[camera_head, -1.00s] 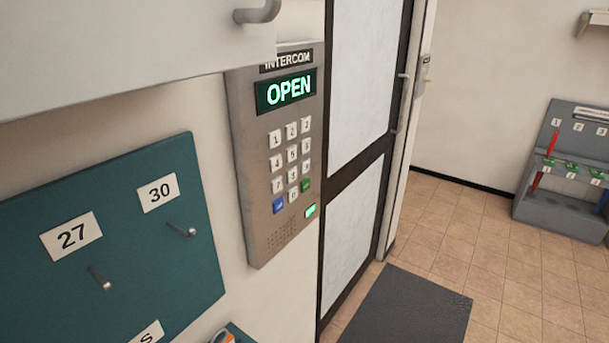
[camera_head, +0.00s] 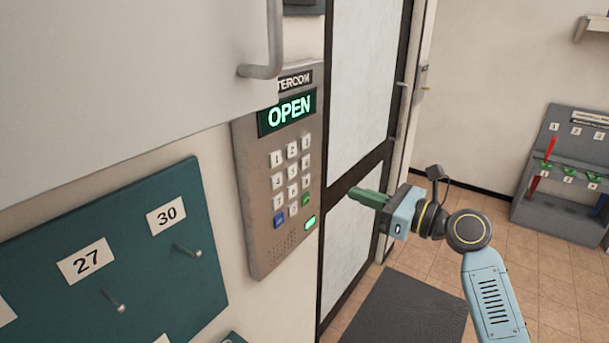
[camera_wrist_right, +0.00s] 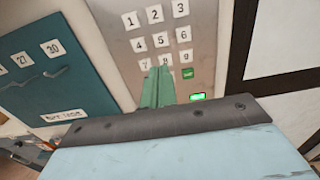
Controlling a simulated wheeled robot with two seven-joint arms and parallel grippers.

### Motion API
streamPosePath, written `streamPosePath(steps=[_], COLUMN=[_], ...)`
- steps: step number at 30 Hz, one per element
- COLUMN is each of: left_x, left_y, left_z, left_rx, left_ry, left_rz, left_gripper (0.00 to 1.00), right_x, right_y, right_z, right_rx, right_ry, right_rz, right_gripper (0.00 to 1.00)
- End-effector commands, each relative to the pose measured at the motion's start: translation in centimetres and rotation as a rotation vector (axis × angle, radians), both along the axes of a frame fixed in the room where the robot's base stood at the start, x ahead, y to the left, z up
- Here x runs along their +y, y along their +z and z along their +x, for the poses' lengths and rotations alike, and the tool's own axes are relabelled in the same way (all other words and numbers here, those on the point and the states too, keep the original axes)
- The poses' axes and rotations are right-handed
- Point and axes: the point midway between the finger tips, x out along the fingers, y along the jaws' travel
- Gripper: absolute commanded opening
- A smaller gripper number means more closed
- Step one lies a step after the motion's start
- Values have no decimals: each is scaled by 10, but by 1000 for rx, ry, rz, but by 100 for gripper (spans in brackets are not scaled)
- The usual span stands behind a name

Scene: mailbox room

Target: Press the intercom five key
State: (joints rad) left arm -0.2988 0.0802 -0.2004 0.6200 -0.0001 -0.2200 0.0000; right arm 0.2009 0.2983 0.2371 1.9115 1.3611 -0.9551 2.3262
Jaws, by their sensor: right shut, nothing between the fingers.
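The intercom (camera_head: 262,215) is a grey panel on the wall in the head view, with a green-lit display (camera_head: 287,112) reading OPEN. Its white number keys stand in rows. The five key (camera_head: 292,176) is in the middle of the second row; it also shows in the right wrist view (camera_wrist_right: 160,40). My right gripper (camera_head: 352,194) is shut and empty, its green fingers pointing left toward the keypad from in front of the door. In the right wrist view the fingertips (camera_wrist_right: 158,70) overlap the lower keys and hide some of them. Contact with the panel is not visible. My left gripper is not in view.
A teal board (camera_head: 120,260) with pegs and number labels hangs left of the intercom. A white cabinet door with a handle (camera_head: 262,72) juts in above. A framed door (camera_head: 360,130) stands to the right. A dark mat (camera_head: 400,310) lies on the tiled floor.

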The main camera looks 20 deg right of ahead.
Motion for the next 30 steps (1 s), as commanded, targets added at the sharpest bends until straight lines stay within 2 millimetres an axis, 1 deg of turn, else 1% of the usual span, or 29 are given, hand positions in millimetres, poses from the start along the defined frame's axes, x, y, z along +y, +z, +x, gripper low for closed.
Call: streamPosePath(steps=[5, 8, 21, 25, 30], left_x=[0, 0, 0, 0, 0], left_y=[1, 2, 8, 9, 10], left_z=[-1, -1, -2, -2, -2], left_rx=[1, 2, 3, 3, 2], left_ry=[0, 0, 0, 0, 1], left_rz=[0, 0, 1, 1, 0], left_gripper=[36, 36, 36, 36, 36], right_x=[3, 10, 66, 77, 85], right_y=[0, 0, 1, 0, -1], right_z=[4, 13, 84, 99, 109], right_rx=[0, -1, -1, 1, 0], right_ry=[-1, -1, 0, -1, -1], right_rz=[-1, 1, -1, -1, -3], right_gripper=[0, 0, 0, 0, 0])
